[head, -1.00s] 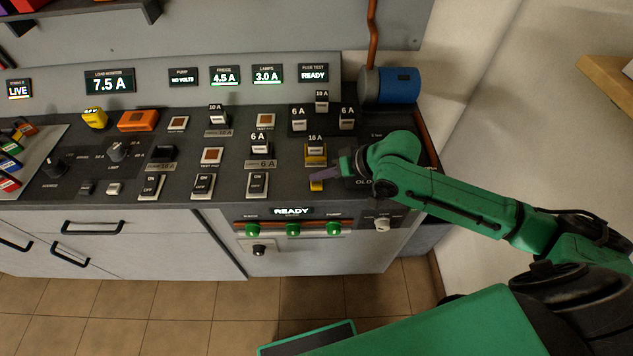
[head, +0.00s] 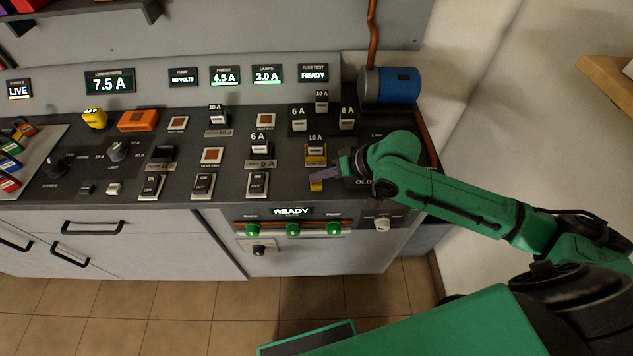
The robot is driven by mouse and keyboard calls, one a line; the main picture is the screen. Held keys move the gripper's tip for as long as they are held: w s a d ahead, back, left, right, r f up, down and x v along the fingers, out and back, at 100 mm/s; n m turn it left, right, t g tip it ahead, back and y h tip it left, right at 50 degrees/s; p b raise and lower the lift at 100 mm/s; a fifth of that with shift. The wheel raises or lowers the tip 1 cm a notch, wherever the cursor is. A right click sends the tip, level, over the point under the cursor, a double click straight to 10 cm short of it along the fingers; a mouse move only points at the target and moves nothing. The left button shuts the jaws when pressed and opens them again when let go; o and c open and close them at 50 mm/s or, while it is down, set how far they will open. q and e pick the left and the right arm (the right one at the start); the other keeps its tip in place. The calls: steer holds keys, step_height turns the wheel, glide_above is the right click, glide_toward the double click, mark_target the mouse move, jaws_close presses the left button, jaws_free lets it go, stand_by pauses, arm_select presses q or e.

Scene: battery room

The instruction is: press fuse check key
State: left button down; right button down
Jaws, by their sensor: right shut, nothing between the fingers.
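My right gripper (head: 325,174) is shut and empty. A small yellow piece (head: 316,185) shows just below the fingertips. It is partly covered, and I can read no label on it; I cannot tell whether the fingers touch it. No key marked as fuse check can be read. The fuse test display (head: 313,74) on the back panel reads READY. My left gripper is not in view.
White fuses marked 6 A (head: 298,122) and 10 A (head: 322,103) stand behind the gripper. A blue cylinder (head: 390,85) is at the back right. ON/OFF switches (head: 257,184) line the front. Green knobs (head: 292,229) sit on the front face below a READY display.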

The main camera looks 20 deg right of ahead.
mark_target(321, 186)
steer(key=shift+f, duration=0.35)
steer(key=shift+f, duration=0.5)
stand_by(0.7)
steer(key=shift+r+p, duration=0.85)
steer(key=shift+p, duration=0.5)
step_height(321, 186, up, 5)
steer(key=p, duration=0.6)
steer(key=shift+r, duration=0.15)
